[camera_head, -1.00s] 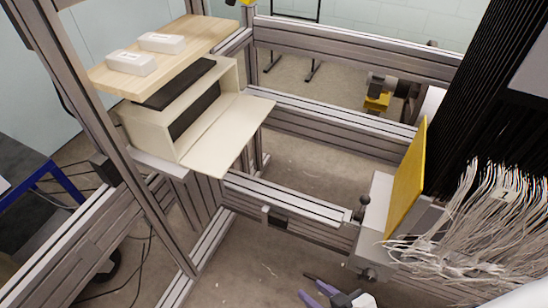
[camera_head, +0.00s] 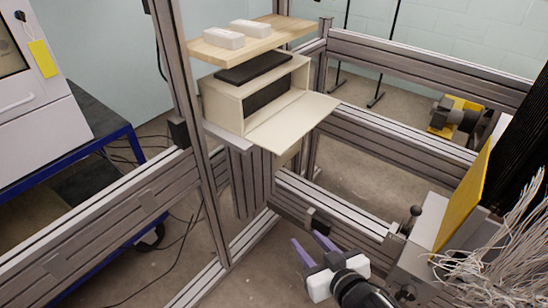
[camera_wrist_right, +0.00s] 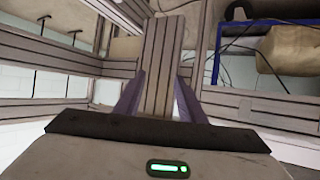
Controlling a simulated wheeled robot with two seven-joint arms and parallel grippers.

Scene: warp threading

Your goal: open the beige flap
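The beige flap (camera_head: 298,120) is a flat panel on the front of a beige box (camera_head: 228,108) and shows in the head view at upper middle. It lies folded down and outward, and the box's dark opening (camera_head: 268,95) shows behind it. My right gripper (camera_head: 310,243) is low in the head view, well below and apart from the flap. Its two purple fingers are spread with nothing between them. They also show spread in the right wrist view (camera_wrist_right: 158,98), in front of a metal beam; I cannot make out the flap there. My left gripper is not in view.
A wooden shelf (camera_head: 290,30) with two white blocks is above the box, and a dark slab (camera_head: 253,68) lies on the box. Metal profile rails (camera_head: 350,212) surround the space. A yellow panel (camera_head: 463,200) and white threads (camera_head: 510,245) are at right.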

